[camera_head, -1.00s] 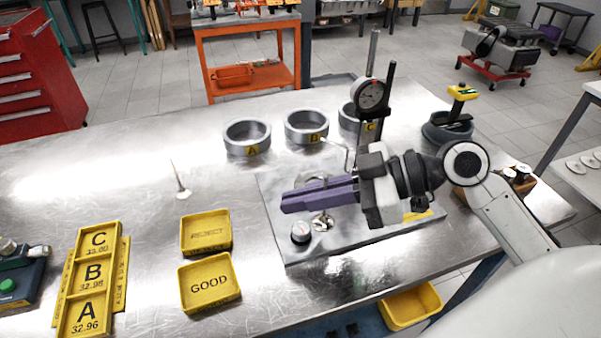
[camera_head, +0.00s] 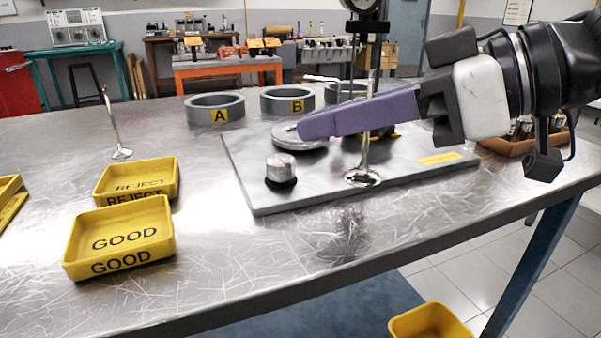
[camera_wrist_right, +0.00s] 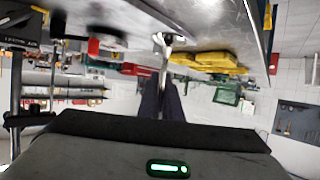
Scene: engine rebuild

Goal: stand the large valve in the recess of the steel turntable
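My right gripper (camera_head: 304,127) reaches in from the right with purple fingers closed around a valve stem. The valve (camera_head: 364,160) is upright, its stem rising above the fingers and its flared head below, over the grey plate. I cannot tell whether the head touches the plate. The right wrist view shows the stem (camera_wrist_right: 164,75) between the fingers. The steel turntable (camera_head: 290,138) is a round disc on the plate, partly behind the fingertips; its recess is hidden. Another valve (camera_head: 115,130) stands on its head at the left of the bench. My left gripper is out of view.
The plate (camera_head: 235,165) also carries a silver-topped knob (camera_head: 281,168) and a gauge stand behind the gripper. Rings A (camera_head: 214,107) and B (camera_head: 288,100) stand behind. Yellow GOOD (camera_head: 122,240) and REJECT (camera_head: 137,180) trays lie left. The bench front is clear.

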